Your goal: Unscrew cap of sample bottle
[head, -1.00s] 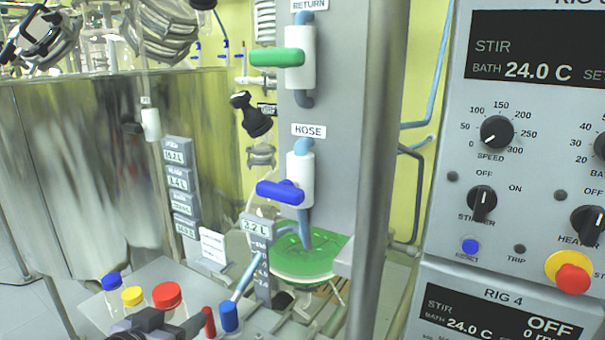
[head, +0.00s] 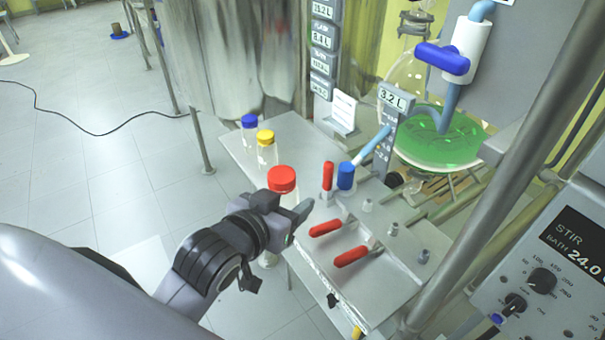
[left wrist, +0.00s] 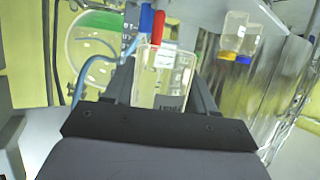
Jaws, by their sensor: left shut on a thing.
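The sample bottle with a red cap (head: 282,179) stands upright at the near left edge of the grey bench in the head view, its cap on. My left gripper (head: 285,213) reaches it from the left and is shut on the clear bottle body below the cap, hiding much of it. In the left wrist view the clear, labelled bottle body (left wrist: 163,78) sits between my two dark fingers; its cap is not seen there. Two more clear bottles stand behind it, one with a yellow cap (head: 265,137) and one with a blue cap (head: 249,121). My right gripper is not in view.
Right of the bottle are a red upright handle (head: 327,176), a blue handle (head: 346,177) and two lying red handles (head: 325,228). A round flask with green liquid (head: 440,135) and a control panel (head: 560,240) are farther right. Open floor (head: 90,185) is on the left.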

